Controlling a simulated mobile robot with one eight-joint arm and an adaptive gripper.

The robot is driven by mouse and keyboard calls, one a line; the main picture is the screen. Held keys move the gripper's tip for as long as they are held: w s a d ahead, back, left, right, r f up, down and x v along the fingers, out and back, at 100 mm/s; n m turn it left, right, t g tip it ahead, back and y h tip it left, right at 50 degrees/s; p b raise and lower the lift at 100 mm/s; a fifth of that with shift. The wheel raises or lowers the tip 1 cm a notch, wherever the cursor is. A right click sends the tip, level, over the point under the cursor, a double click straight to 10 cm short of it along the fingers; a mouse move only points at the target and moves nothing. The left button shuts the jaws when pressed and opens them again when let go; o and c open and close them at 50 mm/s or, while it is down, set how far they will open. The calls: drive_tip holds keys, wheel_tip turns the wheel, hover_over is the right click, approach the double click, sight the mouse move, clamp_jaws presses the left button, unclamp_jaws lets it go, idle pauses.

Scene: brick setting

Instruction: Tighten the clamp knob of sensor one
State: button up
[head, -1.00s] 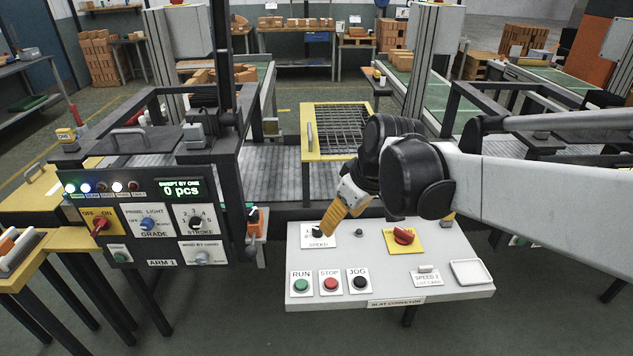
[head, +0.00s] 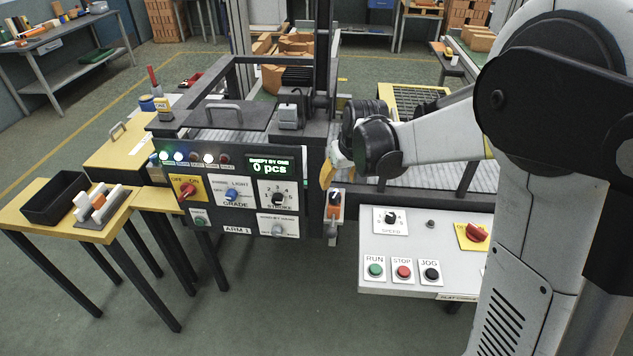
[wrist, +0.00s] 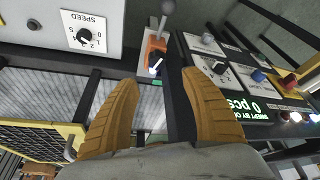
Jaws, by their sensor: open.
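A small orange sensor body (head: 335,213) sits on a grey bracket at the right side of the ARM 1 panel. I cannot read a number on it. In the wrist view the orange sensor (wrist: 156,46) shows ahead of the fingers, with a grey rod and rounded grey end (wrist: 168,8) beyond it; I cannot tell whether this is the clamp knob. My gripper (head: 327,177) is just above the sensor in the head view, its yellow fingers pointing down. In the wrist view my gripper (wrist: 163,88) is open and empty, its fingers wide apart and short of the sensor.
The ARM 1 panel (head: 234,210) with dials and a display is directly left of the sensor. The white slat conveyor panel (head: 400,240) with buttons is at the right. A black post stands close behind. A yellow table (head: 35,222) with a black bin is at far left.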

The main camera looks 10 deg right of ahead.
sight(335, 195)
drive_tip(key=b+x, duration=0.1)
drive_tip(key=x, duration=0.3)
drive_tip(key=b+x, duration=0.2)
drive_tip(key=x, duration=0.3)
drive_tip(key=shift+s+d+f, duration=0.1)
drive_tip(key=shift+d+f, duration=0.15)
drive_tip(key=shift+f, duration=0.05)
drive_tip(key=c, duration=1.2)
